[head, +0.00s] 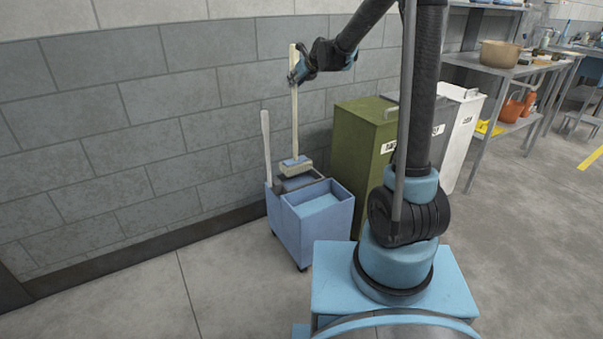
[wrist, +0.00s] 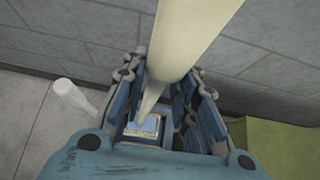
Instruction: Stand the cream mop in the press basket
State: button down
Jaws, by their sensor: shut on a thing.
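The cream mop (head: 295,115) stands nearly upright against the background of the block wall, its handle held near the top. Its flat head with a blue top shows low down at the back of the blue mop bucket (head: 328,222). The press basket (head: 288,181) is at the bucket's back left, largely hidden by the mop head; I cannot tell whether the head is inside or just above it. My gripper (head: 299,72) is shut on the mop handle. In the wrist view the handle (wrist: 180,45) runs between the fingers (wrist: 170,108), with the mop head (wrist: 143,126) below.
A grey press lever (head: 266,145) rises at the bucket's left. A green bin (head: 358,165) and a white bin (head: 466,125) stand right of the bucket. Shelving (head: 500,68) stands at the right. The floor at the left front is clear.

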send_over(295, 114)
jog(key=d, duration=0.2)
notch_tip(295, 114, down, 5)
jog(key=shift+w+d+f, duration=0.1)
jog(key=shift+w+f, duration=0.1)
jog(key=shift+f, duration=1)
jog(key=shift+w+d+f, duration=0.1)
jog(key=shift+w+f, duration=0.1)
jog(key=shift+f, duration=1)
jog(key=shift+a+f, duration=0.1)
jog(key=c, duration=1.3)
grip_release()
jog(key=shift+s, duration=0.1)
